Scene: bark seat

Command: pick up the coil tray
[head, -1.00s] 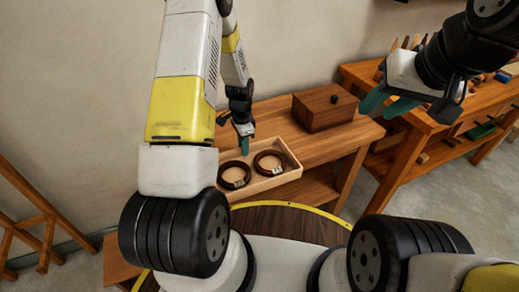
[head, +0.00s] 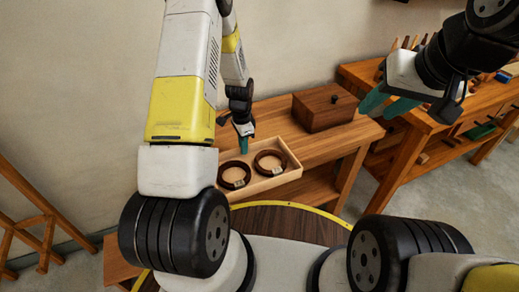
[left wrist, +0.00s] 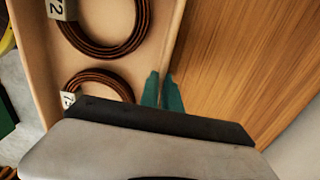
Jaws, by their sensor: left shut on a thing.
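The coil tray (head: 270,184) is a pale, shallow wooden box on the wooden bench. It holds two dark brown coils side by side, a left coil (head: 234,186) and a right coil (head: 269,151), each with a small pale tag. My left gripper (head: 243,148) is at the tray's far wall, shut on it. In the left wrist view, the teal fingers (left wrist: 161,92) straddle the tray wall (left wrist: 174,30); the lower parts of the fingers are hidden by the gripper body. My right gripper (head: 387,103) is open and empty, raised at the upper right, away from the tray.
A dark wooden box (head: 323,107) with a knob lid stands on the bench (head: 315,148) right of the tray. Another workbench (head: 401,156) with tools stands further right. A wooden frame (head: 40,225) stands at left.

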